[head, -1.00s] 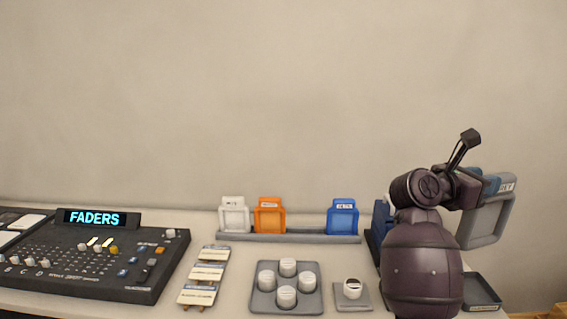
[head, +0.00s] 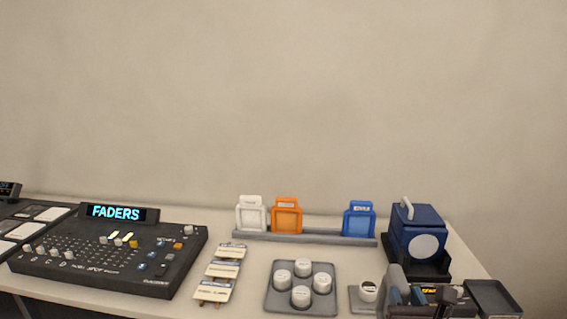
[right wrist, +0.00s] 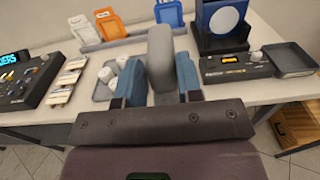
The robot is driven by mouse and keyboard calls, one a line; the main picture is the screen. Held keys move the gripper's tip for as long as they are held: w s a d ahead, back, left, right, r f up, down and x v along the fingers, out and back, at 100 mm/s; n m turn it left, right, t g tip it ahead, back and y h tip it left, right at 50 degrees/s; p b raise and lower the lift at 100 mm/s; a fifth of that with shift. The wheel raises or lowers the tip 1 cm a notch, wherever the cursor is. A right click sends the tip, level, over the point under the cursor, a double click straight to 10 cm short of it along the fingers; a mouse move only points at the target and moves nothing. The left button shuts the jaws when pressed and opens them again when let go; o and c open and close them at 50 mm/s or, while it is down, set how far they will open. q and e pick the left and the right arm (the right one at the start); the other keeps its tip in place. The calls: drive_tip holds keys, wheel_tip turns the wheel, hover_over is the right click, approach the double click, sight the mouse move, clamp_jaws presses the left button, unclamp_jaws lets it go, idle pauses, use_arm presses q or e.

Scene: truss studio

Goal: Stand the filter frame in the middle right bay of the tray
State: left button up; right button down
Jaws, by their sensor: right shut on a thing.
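The tray (head: 325,239) is a long grey rail at the back of the table. From left to right it holds upright a white frame (head: 250,214), an orange frame (head: 287,216) and a blue frame (head: 359,219). The bay between orange and blue is empty. My right gripper (right wrist: 160,84) is shut on the grey filter frame (right wrist: 160,62), seen edge-on between the blue finger pads. The frame hides part of the tray in the right wrist view. In the head view the gripper (head: 407,296) is low at the right, in front of the tray and apart from it. My left gripper is out of view.
A blue boxy lamp-like device (head: 417,237) stands right of the tray. A small device with an orange display (right wrist: 232,66) and a dark shallow tray (head: 494,298) are at the right. Knobs on a grey tray (head: 282,300) and a fader console (head: 110,250) are left.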

wheel_tip(320, 180, down, 13)
drive_tip(key=s+a+n+y+b, duration=0.1)
drive_tip(key=s+a+y+b, duration=0.1)
drive_tip(key=b, duration=0.7)
drive_tip(key=shift+s+a, duration=0.2)
drive_tip(key=shift+a, duration=0.05)
drive_tip(key=shift+d, duration=0.1)
